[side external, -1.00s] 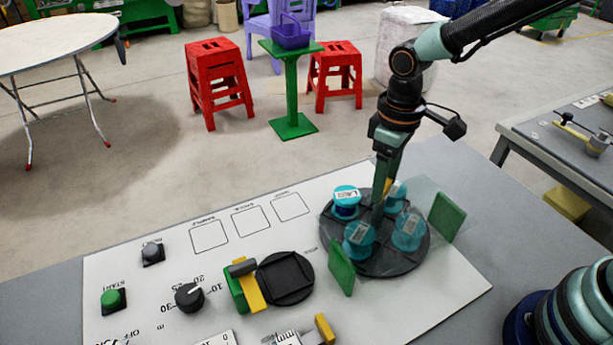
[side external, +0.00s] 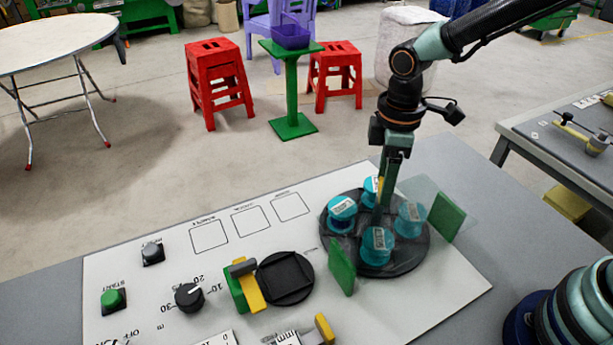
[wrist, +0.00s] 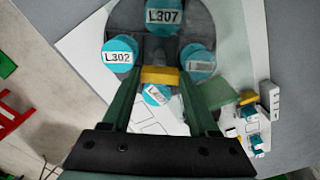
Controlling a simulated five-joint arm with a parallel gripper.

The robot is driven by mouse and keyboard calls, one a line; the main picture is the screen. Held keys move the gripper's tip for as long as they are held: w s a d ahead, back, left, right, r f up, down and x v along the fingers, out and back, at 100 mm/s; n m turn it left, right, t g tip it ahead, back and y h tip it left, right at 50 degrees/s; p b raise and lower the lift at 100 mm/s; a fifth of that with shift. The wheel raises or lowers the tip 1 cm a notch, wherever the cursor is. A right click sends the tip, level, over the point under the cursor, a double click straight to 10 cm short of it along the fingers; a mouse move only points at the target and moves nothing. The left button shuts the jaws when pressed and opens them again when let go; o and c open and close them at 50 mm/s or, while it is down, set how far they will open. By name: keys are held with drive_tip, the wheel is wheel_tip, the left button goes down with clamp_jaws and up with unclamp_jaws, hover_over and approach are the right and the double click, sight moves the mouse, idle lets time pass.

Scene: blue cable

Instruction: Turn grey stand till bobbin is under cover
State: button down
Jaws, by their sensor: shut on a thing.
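The dark grey round stand (side external: 352,252) carries several turquoise bobbins. In the side view one bobbin is at the left (side external: 342,212), one at the front (side external: 377,246), one at the back (side external: 371,188). Another bobbin (side external: 410,220), at the right, shows through the clear cover (side external: 422,190). In the wrist view, labels read L307 (wrist: 165,16) and L302 (wrist: 117,56); I cannot tell which bobbin the task means. My gripper (side external: 383,207) points down at the stand's middle, shut on a yellow handle (wrist: 160,75) between its fingers.
Green blocks stand by the turntable at the front left (side external: 342,267) and right (side external: 447,217). A black round plate (side external: 286,278) with a green and yellow clamp (side external: 246,285) lies left. A knob (side external: 189,297) and buttons are farther left on the white panel.

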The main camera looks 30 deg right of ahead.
drive_tip(key=shift+r+n, duration=0.1)
drive_tip(key=shift+n, duration=3.2)
drive_tip(key=shift+c, duration=0.8)
unclamp_jaws()
wheel_tip(320, 180, up, 12)
